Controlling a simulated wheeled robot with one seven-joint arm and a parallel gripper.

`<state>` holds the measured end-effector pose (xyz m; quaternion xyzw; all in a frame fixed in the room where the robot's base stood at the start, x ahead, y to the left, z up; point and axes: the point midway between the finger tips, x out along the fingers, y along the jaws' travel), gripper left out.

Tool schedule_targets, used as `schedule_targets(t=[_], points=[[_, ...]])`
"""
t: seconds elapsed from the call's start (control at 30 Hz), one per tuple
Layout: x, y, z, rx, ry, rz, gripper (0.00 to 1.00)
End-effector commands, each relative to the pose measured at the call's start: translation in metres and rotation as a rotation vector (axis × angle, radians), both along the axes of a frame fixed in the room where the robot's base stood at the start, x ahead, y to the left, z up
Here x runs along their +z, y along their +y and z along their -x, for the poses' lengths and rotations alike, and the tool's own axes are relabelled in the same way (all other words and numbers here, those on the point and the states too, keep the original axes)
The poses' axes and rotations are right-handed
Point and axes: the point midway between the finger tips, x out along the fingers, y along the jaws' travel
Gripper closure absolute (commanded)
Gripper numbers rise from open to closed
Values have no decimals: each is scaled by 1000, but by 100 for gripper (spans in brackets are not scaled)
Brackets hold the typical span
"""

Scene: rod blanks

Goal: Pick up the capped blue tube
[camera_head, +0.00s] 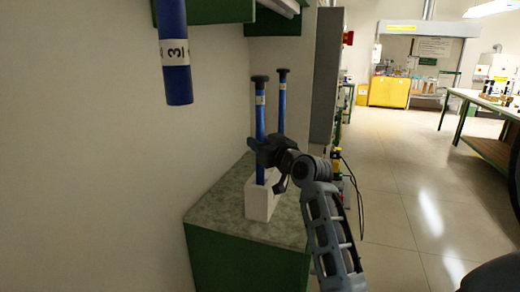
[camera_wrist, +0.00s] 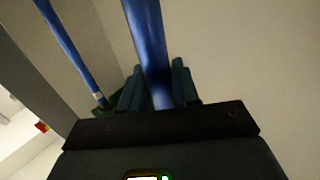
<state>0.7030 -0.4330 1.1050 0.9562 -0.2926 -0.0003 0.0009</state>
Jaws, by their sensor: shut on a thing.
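A blue tube with a black cap (camera_head: 260,105) stands upright near the middle of the head view, with a white label below its cap. My gripper (camera_head: 262,148) is shut around its lower half. In the wrist view this blue tube (camera_wrist: 148,35) runs up between the two fingers (camera_wrist: 158,88). Its lower end meets a white block (camera_head: 262,202) on the counter; I cannot tell whether it is seated or raised. A second capped blue tube (camera_head: 282,105) stands just behind and to the right. It also shows at left in the wrist view (camera_wrist: 68,48).
The grey counter top (camera_head: 215,214) with green sides is clear to the left of the block. A wall is at left, a grey cabinet (camera_head: 325,75) behind at right. Open floor lies to the right.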

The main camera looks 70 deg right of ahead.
Motion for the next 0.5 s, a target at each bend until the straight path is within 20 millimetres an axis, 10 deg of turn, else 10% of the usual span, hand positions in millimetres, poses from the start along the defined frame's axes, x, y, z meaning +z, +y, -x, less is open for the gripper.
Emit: schedule_targets(t=[0.5], points=[[6,0,3,1,-1,2,100]])
